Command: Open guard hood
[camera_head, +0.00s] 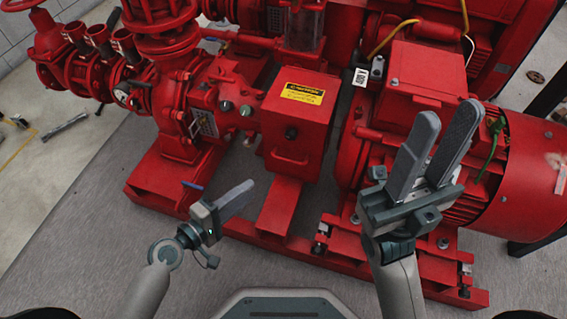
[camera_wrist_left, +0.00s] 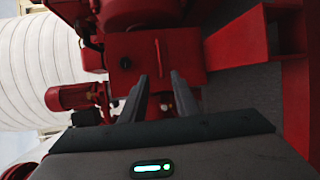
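The guard hood (camera_head: 300,125) is a red box with a yellow caution label, in the middle of the pumpset in the head view. It looks closed. A black knob (camera_head: 291,133) and a red handle (camera_head: 288,158) are on its front. My left gripper (camera_head: 250,184) is in front of and below the hood, apart from it. The left wrist view shows its two fingers spread and empty, pointing toward the hood (camera_wrist_left: 188,55); the knob (camera_wrist_left: 125,62) also shows there. My right gripper (camera_head: 447,116) is open and empty, held up in front of the motor.
The pump with valves (camera_head: 165,90) stands left of the hood, and the red motor (camera_head: 530,175) stands right. A red base frame (camera_head: 282,205) runs below the hood. Grey floor (camera_head: 90,220) is free at the left front.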

